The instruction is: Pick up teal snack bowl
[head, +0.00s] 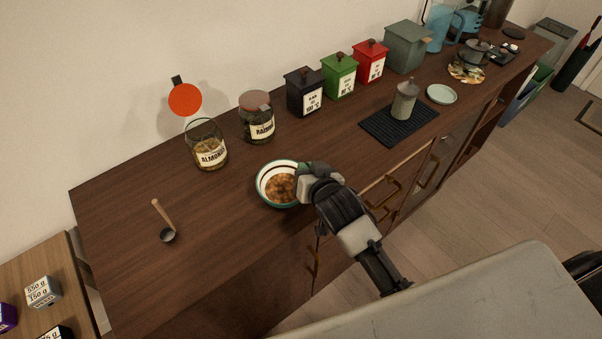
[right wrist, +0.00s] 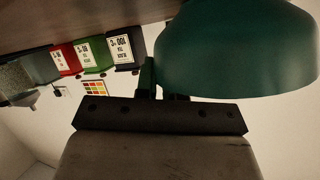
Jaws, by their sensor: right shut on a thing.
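The teal snack bowl (head: 262,190) has a white inside with a dark band and holds brown snack pieces. It is at the front middle of the wooden counter in the head view, and its teal outside fills the upper right of the right wrist view (right wrist: 235,55). My right gripper (head: 303,178) is shut on the bowl's right rim. The fingers are partly hidden at the rim. I cannot tell whether the bowl touches the counter. My left gripper is not in view.
On the wooden counter (head: 120,215), an almond jar (head: 207,150), a raisin jar (head: 257,120) and black (head: 304,95), green (head: 339,78) and red (head: 371,64) canisters stand behind the bowl. A small scoop (head: 167,234) is at left.

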